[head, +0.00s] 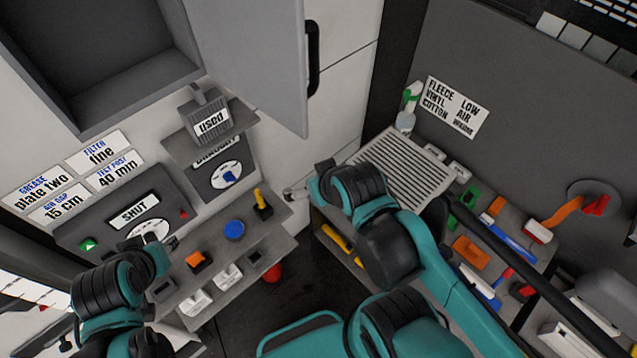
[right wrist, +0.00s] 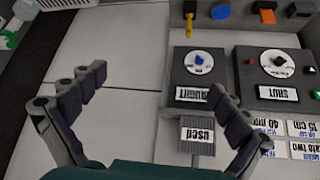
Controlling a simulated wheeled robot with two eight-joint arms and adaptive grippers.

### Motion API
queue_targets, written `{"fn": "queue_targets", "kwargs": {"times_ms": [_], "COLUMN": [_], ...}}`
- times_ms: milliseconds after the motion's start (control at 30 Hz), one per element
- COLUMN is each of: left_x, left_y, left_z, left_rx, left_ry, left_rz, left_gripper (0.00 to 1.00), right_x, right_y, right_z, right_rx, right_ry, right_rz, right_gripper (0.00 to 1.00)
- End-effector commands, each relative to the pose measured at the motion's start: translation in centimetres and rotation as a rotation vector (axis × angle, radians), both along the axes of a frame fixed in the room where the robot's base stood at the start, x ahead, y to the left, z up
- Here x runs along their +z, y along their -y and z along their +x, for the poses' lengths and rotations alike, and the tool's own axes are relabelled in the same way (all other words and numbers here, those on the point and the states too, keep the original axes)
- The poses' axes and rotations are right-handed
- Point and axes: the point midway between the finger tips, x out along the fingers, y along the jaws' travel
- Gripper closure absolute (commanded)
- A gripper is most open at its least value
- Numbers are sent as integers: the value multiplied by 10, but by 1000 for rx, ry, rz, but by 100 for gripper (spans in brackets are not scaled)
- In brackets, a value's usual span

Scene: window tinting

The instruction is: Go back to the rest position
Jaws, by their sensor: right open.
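My right gripper (head: 297,192) is near the middle of the head view, in front of the pale wall panels. In the right wrist view my right gripper (right wrist: 158,85) has its two fingers spread wide, with nothing between the tips. My left arm (head: 100,290) comes in at the lower left, near the panel with the SHUT label (head: 134,213). I cannot make out the left fingers clearly. A grey box labelled "used" (head: 211,122) sits on a small wall shelf. It also shows in the right wrist view (right wrist: 197,135), apart from the right fingers.
A shelf (head: 285,238) holds a blue button (head: 234,230), an orange switch (head: 196,260) and a yellow lever (head: 262,203). A grey door (head: 255,60) hangs open above. A slatted grille (head: 400,172) and a bench with several tools stand at right. Dark floor shows between.

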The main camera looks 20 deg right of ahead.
Motion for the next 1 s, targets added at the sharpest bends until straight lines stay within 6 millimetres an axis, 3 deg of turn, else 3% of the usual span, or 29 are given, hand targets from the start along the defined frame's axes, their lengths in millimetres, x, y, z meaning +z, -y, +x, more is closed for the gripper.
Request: {"fn": "queue_targets", "kwargs": {"times_ms": [100, 367, 533, 667, 1000], "left_x": [0, -1, -16, -47, -167], "left_y": [0, 0, 0, 0, 0], "left_z": [0, 0, 0, 0, 0], "left_rx": [0, 0, 0, 0, 0], "left_ry": [0, 0, 0, 0, 0], "left_rz": [0, 0, 0, 0, 0], "left_gripper": [66, 66, 66, 66, 66], "right_x": [-3, -4, -20, -51, -170], "right_y": [6, 6, 6, 6, 6], "right_z": [-11, -11, -11, -11, -10], "right_rx": [-22, -20, -20, -19, -19], "right_ry": [-32, -32, -31, -31, -30], "right_rz": [-4, -4, -3, -4, -4], "right_gripper": [0, 0, 0, 0, 0]}}
